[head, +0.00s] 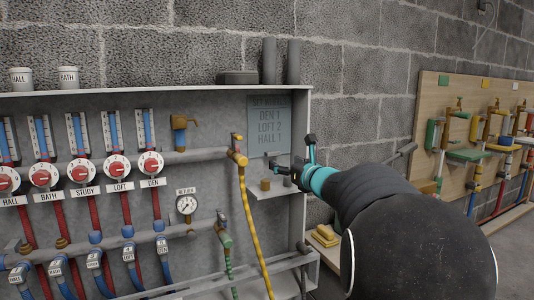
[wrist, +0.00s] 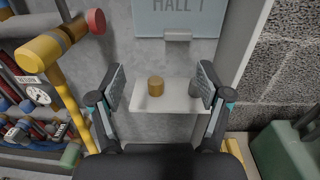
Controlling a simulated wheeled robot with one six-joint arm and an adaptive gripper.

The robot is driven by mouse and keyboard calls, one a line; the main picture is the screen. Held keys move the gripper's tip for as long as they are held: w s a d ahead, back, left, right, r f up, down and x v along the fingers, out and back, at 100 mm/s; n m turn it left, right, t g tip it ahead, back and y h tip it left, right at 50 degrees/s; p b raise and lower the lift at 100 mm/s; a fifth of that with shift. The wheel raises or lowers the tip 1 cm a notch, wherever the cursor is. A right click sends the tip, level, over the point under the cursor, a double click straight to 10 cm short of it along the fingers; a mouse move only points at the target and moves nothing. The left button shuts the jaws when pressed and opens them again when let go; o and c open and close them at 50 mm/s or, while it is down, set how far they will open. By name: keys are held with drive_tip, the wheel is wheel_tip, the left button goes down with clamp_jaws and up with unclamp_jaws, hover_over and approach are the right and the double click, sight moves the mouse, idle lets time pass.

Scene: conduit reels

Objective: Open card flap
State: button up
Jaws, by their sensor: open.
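The card flap (head: 270,125) is a pale blue-grey plate on the right part of the cabinet's back wall. It reads DEN 1, LOFT 2, HALL 1, with a blurred top line. Its lower part (wrist: 178,14) shows at the top of the wrist view, with a small grey tab (wrist: 177,34) at its lower edge. The plate hangs flat against the wall. My gripper (head: 295,155) is open and empty, in front of and below the plate. In the wrist view its fingers (wrist: 161,80) are spread wide on either side of the small shelf, below the tab.
A small shelf (wrist: 172,105) below the plate bears a brass cylinder (wrist: 156,86); a darker one is partly behind my right finger. A yellow hose (head: 252,230) and valve stand to the left. The cabinet's right side wall (head: 301,180) is close. A pegboard (head: 437,95) stands farther right.

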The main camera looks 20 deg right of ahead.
sight(274, 153)
drive_tip(key=shift+m+h, duration=0.3)
drive_tip(key=shift+m, duration=0.1)
drive_tip(key=w, duration=0.4)
drive_tip(key=w+d, duration=0.1)
drive_tip(key=w, duration=0.3)
drive_tip(key=w+d+p, duration=0.1)
drive_tip(key=w, duration=0.3)
drive_tip(key=shift+w+d, duration=0.1)
drive_tip(key=shift+w, duration=0.3)
